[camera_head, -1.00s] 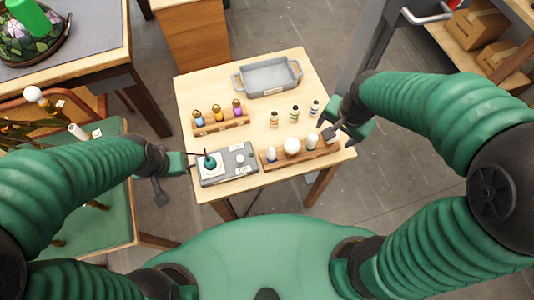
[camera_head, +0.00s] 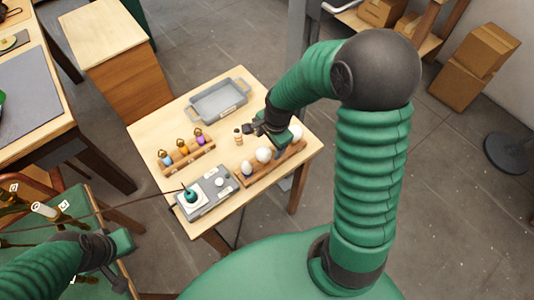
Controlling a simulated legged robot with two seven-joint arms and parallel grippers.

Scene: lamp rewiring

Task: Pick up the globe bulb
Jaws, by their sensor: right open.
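The round white globe bulb (camera_head: 264,155) stands in the wooden bulb rack (camera_head: 250,180) near the table's right front edge. Other bulbs stand in the same rack: a smaller one (camera_head: 247,168) to its left and a white one (camera_head: 297,131) at the right end. My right gripper (camera_head: 254,130) is open and empty, above and behind the globe bulb, near a small striped bottle (camera_head: 239,138). It hides part of that row and of the rack. My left gripper (camera_head: 122,262) is at the lower left, away from the table; its fingers are unclear.
A grey tray (camera_head: 218,102) lies at the back of the wooden table. A rack with three coloured items (camera_head: 184,153) stands at the left. A grey box with a teal knob (camera_head: 205,194) sits at the front. A green-topped table (camera_head: 75,205) stands at left.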

